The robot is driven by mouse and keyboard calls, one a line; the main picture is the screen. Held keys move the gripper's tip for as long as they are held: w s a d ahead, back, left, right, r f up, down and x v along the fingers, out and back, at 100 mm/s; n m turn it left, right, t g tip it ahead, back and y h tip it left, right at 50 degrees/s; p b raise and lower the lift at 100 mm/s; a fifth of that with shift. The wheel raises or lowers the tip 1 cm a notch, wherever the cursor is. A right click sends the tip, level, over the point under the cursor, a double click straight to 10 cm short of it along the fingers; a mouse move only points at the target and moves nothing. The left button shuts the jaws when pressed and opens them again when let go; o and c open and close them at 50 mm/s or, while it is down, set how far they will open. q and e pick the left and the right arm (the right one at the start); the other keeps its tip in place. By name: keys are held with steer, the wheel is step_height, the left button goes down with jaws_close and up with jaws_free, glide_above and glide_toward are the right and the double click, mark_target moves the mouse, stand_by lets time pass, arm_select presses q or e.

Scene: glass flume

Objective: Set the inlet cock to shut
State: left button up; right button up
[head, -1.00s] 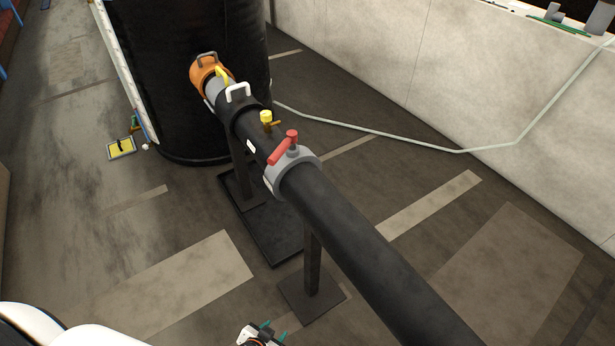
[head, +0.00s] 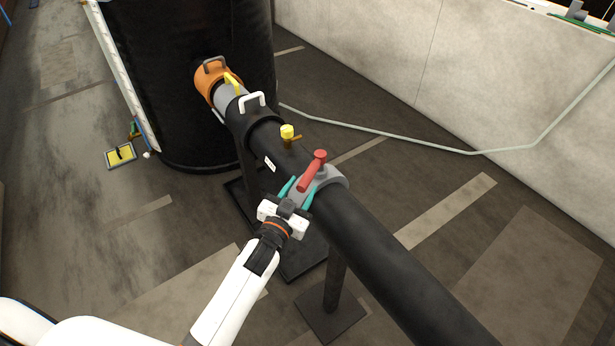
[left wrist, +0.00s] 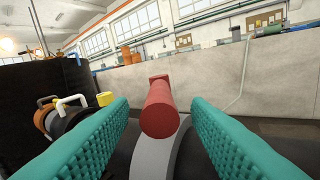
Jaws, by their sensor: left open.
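The cock with a red lever (head: 312,172) sits on a grey collar (head: 335,181) around the black pipe. The lever slants down to the left from its red hub, across the pipe's line. My left gripper (head: 298,193) is open beside the lever's free end, its teal fingers pointing at it. In the left wrist view the red lever (left wrist: 160,108) shows end-on between the two open fingers, with a gap on each side. Whether the fingers overlap its length is hard to tell. My right gripper is not in view.
The black pipe (head: 405,265) runs from the large black tank (head: 185,80) toward the lower right on stands. A small yellow-topped fitting (head: 287,132), a white handle (head: 252,101) and an orange collar (head: 207,85) lie further up it. A pale wall (head: 480,70) stands behind.

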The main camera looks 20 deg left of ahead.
mark_target(307, 178)
arm_select(q)
steer(key=shift+w+d, duration=0.15)
steer(key=shift+w, duration=1)
steer(key=shift+w+d, duration=0.1)
steer(key=shift+w, duration=1)
steer(key=shift+c, duration=0.2)
jaws_close()
